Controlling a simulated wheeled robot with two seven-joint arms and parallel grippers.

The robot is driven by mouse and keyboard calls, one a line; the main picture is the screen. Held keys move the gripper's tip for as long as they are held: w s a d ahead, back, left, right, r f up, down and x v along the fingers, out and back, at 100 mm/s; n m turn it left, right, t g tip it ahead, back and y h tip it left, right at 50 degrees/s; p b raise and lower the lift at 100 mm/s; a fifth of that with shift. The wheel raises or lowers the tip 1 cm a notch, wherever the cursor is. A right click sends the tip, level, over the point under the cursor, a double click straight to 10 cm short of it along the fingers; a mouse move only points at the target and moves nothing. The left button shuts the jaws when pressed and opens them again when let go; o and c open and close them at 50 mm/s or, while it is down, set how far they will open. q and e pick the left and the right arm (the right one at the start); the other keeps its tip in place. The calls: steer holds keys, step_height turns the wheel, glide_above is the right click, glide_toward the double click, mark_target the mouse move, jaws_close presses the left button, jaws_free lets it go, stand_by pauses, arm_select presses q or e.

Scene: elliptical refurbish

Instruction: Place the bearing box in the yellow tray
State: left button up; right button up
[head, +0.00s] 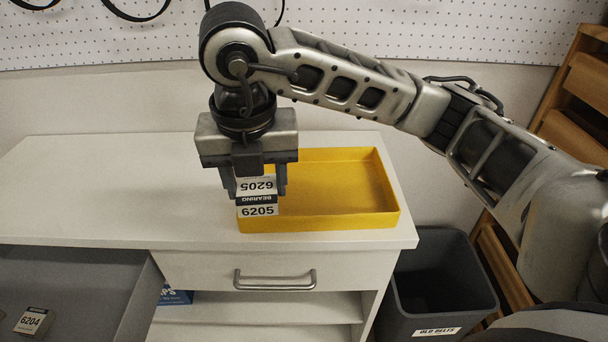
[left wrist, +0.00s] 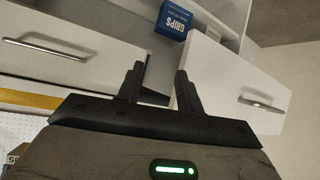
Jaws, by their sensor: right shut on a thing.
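The yellow tray (head: 345,180) sits on the right part of the white cabinet top and looks empty. My right gripper (head: 255,190) comes in from the right and is shut on the bearing box (head: 257,208), whose labels read "BEARING" and "6205". The box is at the tray's left end and overlaps its front left corner in the head view. I cannot tell whether it touches the tray. My left gripper (left wrist: 158,88) shows only in the left wrist view; its fingers are apart with nothing between them.
A box labelled 6204 (head: 34,321) lies in the open grey drawer (head: 70,285) at the lower left. A dark bin (head: 440,290) labelled "OLD BELTS" stands right of the cabinet. A blue "GRIPS" box (left wrist: 178,20) is on a shelf. The cabinet top's left part is clear (head: 110,185).

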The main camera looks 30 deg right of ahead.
steer(key=shift+w+d+m, duration=0.15)
steer(key=shift+w+m, duration=0.1)
steer(key=shift+m, duration=0.05)
steer(key=w+d+f, duration=0.2)
steer(key=d, duration=0.1)
steer(key=w+d+f, duration=0.2)
steer(key=d+f, duration=0.1)
steer(key=d, duration=0.1)
steer(key=w+d+f+b, duration=0.1)
steer(key=w+d+f, duration=0.1)
steer(key=d+f, duration=0.1)
steer(key=shift+w+d, duration=0.15)
steer(key=shift+d, duration=0.15)
steer(key=shift+w+d+f, duration=0.2)
steer(key=shift+d+f, duration=0.05)
steer(key=shift+f, duration=0.25)
steer(key=f, duration=0.3)
steer(key=shift+w+d+f, duration=0.15)
steer(key=shift+d, duration=0.1)
arm_select(q)
steer(key=shift+f, duration=0.1)
arm_select(e)
steer(key=shift+f, duration=0.2)
arm_select(q)
steer(key=shift+w, duration=0.1)
